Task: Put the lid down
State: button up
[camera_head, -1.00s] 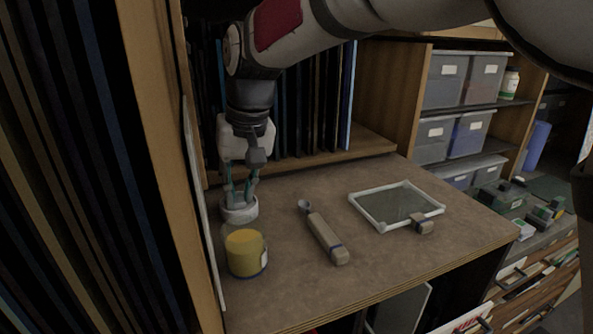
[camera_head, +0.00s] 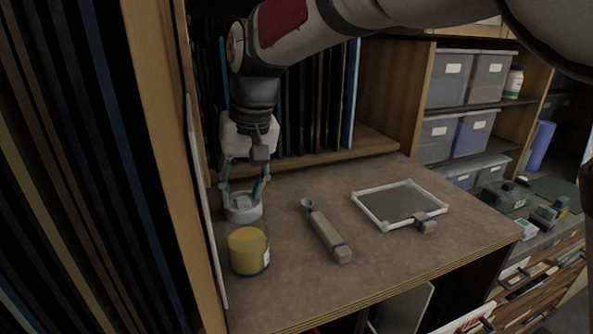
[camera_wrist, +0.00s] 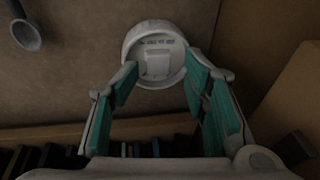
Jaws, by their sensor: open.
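The white round lid (camera_head: 243,208) lies on the brown worktop behind the yellow jar. In the wrist view the lid (camera_wrist: 155,52) shows its printed face with a raised square middle. My gripper (camera_head: 245,190) points down over the lid, with its teal-padded fingers spread. In the wrist view the fingertips of my gripper (camera_wrist: 160,82) stand apart on either side of the lid's near part. I cannot tell whether a finger still touches the rim. The yellow jar (camera_head: 248,252) stands upright in front of the lid, with a pale label on its right side.
A wooden-handled tool (camera_head: 328,236) lies right of the jar; its metal cup (camera_wrist: 26,36) shows in the wrist view. A white-framed glass panel (camera_head: 400,205) lies farther right, with a small wooden block (camera_head: 425,224) at its edge. A cabinet wall (camera_head: 160,150) stands close on the left.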

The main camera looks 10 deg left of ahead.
aim_at(255, 210)
jog(key=w+b+v, duration=0.1)
jog(key=v, duration=1)
jog(key=s+d+r+m+t, duration=0.1)
jog(key=s+d+m, duration=0.1)
jog(key=d, duration=0.9)
jog(key=s+d+f+m+t, duration=0.1)
jog(key=s+d+f, duration=0.3)
jog(key=d, duration=0.4)
jog(key=s+d+f+m+t+h, duration=0.1)
jog(key=s+d+f, duration=0.3)
jog(key=s+d, duration=0.2)
jog(key=s+d+f+m+t+h, duration=0.1)
jog(key=s+d+f, duration=0.3)
jog(key=d, duration=0.6)
jog(key=shift+s+d+m, duration=0.15)
jog(key=shift+s+m, duration=0.45)
jog(key=shift+s, duration=0.15)
